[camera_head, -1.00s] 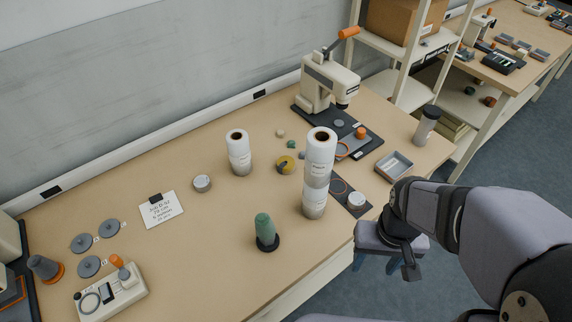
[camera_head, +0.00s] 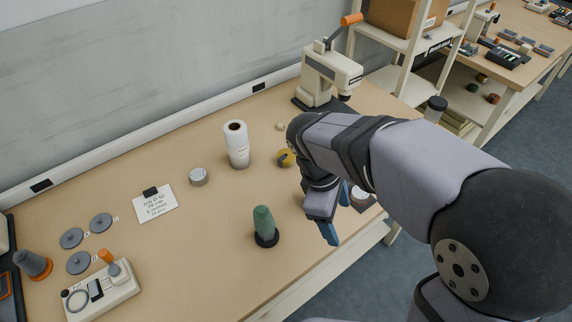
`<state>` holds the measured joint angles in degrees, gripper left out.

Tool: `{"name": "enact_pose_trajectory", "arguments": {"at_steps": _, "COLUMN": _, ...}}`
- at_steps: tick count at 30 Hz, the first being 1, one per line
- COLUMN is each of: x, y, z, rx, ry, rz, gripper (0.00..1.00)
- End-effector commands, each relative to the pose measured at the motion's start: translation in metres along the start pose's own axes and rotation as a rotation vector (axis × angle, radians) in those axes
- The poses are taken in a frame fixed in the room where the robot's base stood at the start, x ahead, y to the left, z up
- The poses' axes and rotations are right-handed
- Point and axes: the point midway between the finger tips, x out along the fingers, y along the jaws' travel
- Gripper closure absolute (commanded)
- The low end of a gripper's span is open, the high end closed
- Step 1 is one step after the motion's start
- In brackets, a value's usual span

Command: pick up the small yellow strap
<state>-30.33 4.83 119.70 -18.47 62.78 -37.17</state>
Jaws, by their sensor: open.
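A small round yellow item (camera_head: 284,158), which seems to be the yellow strap, lies on the bench right of a tall white roll (camera_head: 237,145). It has a dark grey part, and my arm partly covers its right side. My gripper (camera_head: 336,220), with blue fingers, is open and hangs over the bench's front part, below and right of the yellow item and apart from it. I see nothing between the fingers.
A green cone on a dark base (camera_head: 264,226) stands left of my gripper. A grey-white tin (camera_head: 198,177) and a label card (camera_head: 154,204) lie farther left. A lever press (camera_head: 328,75) stands behind. My arm hides much of the bench's right side.

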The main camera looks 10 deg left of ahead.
Motion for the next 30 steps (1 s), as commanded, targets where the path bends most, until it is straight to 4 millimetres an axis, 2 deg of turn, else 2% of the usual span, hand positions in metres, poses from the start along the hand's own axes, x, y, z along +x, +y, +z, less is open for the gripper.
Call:
{"name": "enact_pose_trajectory", "arguments": {"at_steps": 1, "x": -0.002, "y": 0.002, "z": -0.018, "rx": -0.123, "ry": -0.022, "rz": 0.034, "gripper": 0.32}}
{"name": "enact_pose_trajectory", "arguments": {"at_steps": 9, "x": -0.040, "y": 0.005, "z": -0.079, "rx": -0.642, "ry": -0.160, "rz": 0.181, "gripper": 0.32}}
{"name": "enact_pose_trajectory", "arguments": {"at_steps": 14, "x": -0.058, "y": 0.052, "z": -0.104, "rx": -0.658, "ry": -0.191, "rz": 0.382, "gripper": 0.32}}
{"name": "enact_pose_trajectory", "arguments": {"at_steps": 21, "x": -0.089, "y": 0.114, "z": -0.162, "rx": -0.696, "ry": -0.198, "rz": 0.704, "gripper": 0.32}}
{"name": "enact_pose_trajectory", "arguments": {"at_steps": 27, "x": -0.018, "y": 0.133, "z": -0.203, "rx": -0.877, "ry": -0.427, "rz": 0.771, "gripper": 0.32}}
{"name": "enact_pose_trajectory", "arguments": {"at_steps": 30, "x": 0.010, "y": 0.139, "z": -0.221, "rx": -0.962, "ry": -0.518, "rz": 0.807, "gripper": 0.32}}
